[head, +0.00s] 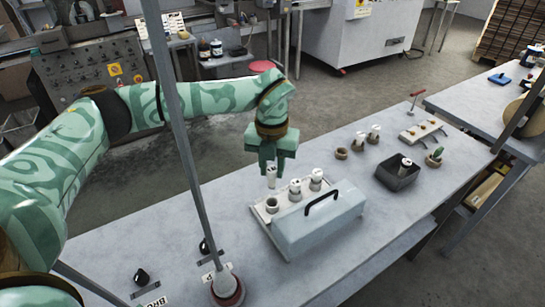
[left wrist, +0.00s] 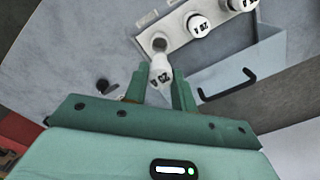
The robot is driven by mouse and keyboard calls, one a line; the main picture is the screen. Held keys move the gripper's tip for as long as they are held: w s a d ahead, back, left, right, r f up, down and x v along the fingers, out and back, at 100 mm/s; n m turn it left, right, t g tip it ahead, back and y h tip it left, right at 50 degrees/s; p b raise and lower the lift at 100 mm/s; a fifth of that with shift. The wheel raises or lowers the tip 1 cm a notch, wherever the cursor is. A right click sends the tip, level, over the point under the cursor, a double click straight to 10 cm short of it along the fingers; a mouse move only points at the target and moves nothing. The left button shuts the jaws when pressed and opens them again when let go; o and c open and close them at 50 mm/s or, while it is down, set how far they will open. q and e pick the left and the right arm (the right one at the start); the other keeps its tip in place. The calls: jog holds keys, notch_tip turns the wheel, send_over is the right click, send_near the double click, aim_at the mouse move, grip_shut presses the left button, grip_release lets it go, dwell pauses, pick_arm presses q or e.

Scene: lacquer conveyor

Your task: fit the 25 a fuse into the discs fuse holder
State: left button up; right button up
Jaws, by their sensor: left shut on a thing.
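My left gripper (head: 271,168) is shut on a white fuse (head: 271,179) and holds it pointing down. In the left wrist view the fuse (left wrist: 160,70) sits between the fingertips, its marking partly visible and upside down. The fuse holder (head: 259,212) is a pale plate on the bench. Its empty round socket (head: 272,205) lies just below the held fuse; it also shows in the left wrist view (left wrist: 160,44). The fuse appears above the socket, apart from it. Two more white fuses (head: 295,187) (head: 316,178) stand upright in the holder's other places. My right gripper is not in view.
A light blue cover with a black handle (head: 320,222) stands along the holder's near side. A thin upright pole (head: 182,125) rises left of it. Farther right are a dark bin (head: 398,180), loose white fuses (head: 374,133) and a small white block (head: 423,130). The front right bench is clear.

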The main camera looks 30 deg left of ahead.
aim_at(272, 185)
pick_arm(q)
jog(key=shift+s, duration=0.1)
jog(key=shift+r+p, duration=0.15)
jog(key=shift+p, duration=0.25)
jog(key=shift+f+b, duration=0.9)
jog(key=shift+f, duration=1.75)
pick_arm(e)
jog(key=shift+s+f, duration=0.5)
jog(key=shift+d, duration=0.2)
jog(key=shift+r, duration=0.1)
pick_arm(q)
jog(key=shift+r+p, duration=0.1)
jog(key=shift+p, duration=0.25)
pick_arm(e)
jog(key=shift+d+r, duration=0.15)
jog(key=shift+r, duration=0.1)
